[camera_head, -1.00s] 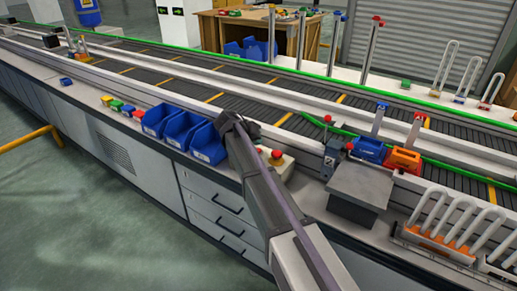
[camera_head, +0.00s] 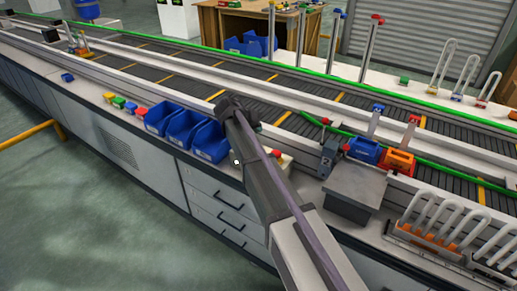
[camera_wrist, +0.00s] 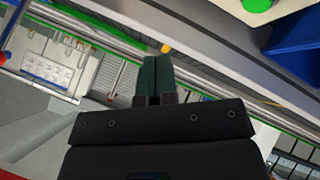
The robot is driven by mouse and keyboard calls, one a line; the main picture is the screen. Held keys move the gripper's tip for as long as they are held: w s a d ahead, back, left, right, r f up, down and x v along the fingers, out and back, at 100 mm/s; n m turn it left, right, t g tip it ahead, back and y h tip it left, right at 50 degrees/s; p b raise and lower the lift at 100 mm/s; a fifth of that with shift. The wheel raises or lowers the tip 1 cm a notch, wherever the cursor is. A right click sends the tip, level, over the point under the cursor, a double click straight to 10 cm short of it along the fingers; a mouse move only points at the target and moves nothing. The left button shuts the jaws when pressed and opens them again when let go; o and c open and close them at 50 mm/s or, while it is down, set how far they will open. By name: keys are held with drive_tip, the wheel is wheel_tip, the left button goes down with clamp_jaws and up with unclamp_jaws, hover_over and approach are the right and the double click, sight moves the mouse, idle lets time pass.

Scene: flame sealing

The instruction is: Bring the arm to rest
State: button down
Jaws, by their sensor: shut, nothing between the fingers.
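My gripper shows in the wrist view (camera_wrist: 158,80) with its two dark green fingers together and nothing between them. In the head view my arm (camera_head: 262,170) reaches up from the bottom right. Its dark end is raised at the right of the blue bins, in front of the conveyor. The fingers themselves are hidden in the head view.
Three blue bins (camera_head: 185,130) stand on the bench left of my arm. A button box with a red button (camera_head: 276,154) is partly hidden behind my arm. A grey block (camera_head: 355,186), a blue holder (camera_head: 363,150) and an orange holder (camera_head: 398,161) stand at the right.

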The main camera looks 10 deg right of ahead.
idle(0.3)
drive_tip(key=s+f+n+g+y+p, duration=0.1)
drive_tip(key=s+y, duration=0.3)
drive_tip(key=s, duration=1.3)
drive_tip(key=s+n+g+y+p, duration=0.2)
drive_tip(key=s+g+y, duration=0.1)
drive_tip(key=s, duration=1.5)
drive_tip(key=shift+d+f+n+y, duration=0.25)
drive_tip(key=shift+f+n+y, duration=0.1)
drive_tip(key=shift+y, duration=0.25)
